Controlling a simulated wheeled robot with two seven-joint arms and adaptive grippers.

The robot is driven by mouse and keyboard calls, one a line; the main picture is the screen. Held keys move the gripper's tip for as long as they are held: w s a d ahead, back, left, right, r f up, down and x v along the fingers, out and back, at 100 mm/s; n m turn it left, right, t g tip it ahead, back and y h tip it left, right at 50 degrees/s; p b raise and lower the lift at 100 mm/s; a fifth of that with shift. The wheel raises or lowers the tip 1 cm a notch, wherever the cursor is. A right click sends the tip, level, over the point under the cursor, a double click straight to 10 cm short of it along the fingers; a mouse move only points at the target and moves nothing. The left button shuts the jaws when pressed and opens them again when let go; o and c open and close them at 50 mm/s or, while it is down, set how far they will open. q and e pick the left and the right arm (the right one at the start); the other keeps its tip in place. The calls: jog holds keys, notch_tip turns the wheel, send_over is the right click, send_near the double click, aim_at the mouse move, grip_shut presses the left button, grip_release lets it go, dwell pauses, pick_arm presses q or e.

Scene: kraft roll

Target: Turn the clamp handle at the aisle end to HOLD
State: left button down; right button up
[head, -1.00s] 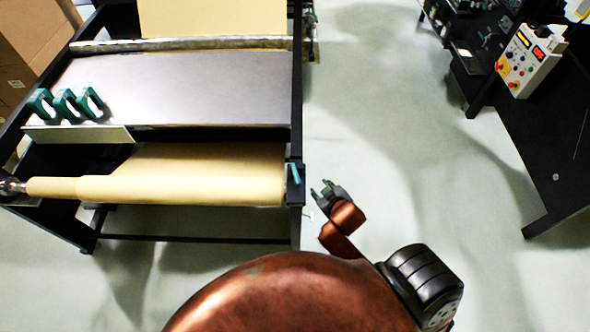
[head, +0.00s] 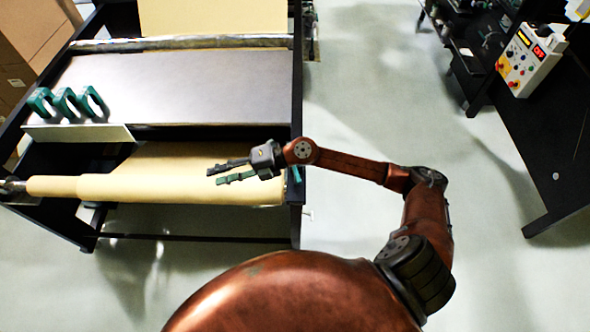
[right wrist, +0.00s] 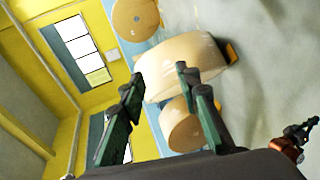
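The kraft roll (head: 180,189) lies across the front of the black-framed machine. A small green clamp handle (head: 298,174) sits at the roll's right end, mostly hidden behind my right wrist. My right gripper (head: 213,175) reaches in from the right over the roll, left of the handle, with its fingers pointing left. Its fingers are apart and empty. They also show apart in the right wrist view (right wrist: 160,100), with nothing between them. A small dark and copper gripper, seemingly my left gripper (right wrist: 300,130), shows at that view's right edge, too small to read. Any HOLD marking is not readable.
Several green-handled pieces (head: 66,103) stand on the machine's grey table (head: 190,85). A metal shaft end (head: 12,187) shows at the roll's left. A black bench (head: 535,130) with a control box (head: 530,60) stands at the right. The floor between is clear.

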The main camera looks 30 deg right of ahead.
jog(key=d+f+n+g+h, duration=0.2)
jog(key=d+f+h, duration=0.1)
jog(key=d+f, duration=0.15)
jog(key=g+h, duration=0.3)
jog(key=h, duration=0.5)
send_over(295, 169)
jog(key=d, duration=0.2)
jog(key=d+x, duration=0.1)
jog(key=x, duration=0.6)
jog(key=p+x, duration=0.1)
jog(key=x, duration=0.4)
jog(key=shift+s+a+f, duration=0.1)
jog(key=shift+s+f, duration=0.2)
jog(key=shift+f, duration=0.1)
jog(key=shift+c, duration=0.5)
grip_shut()
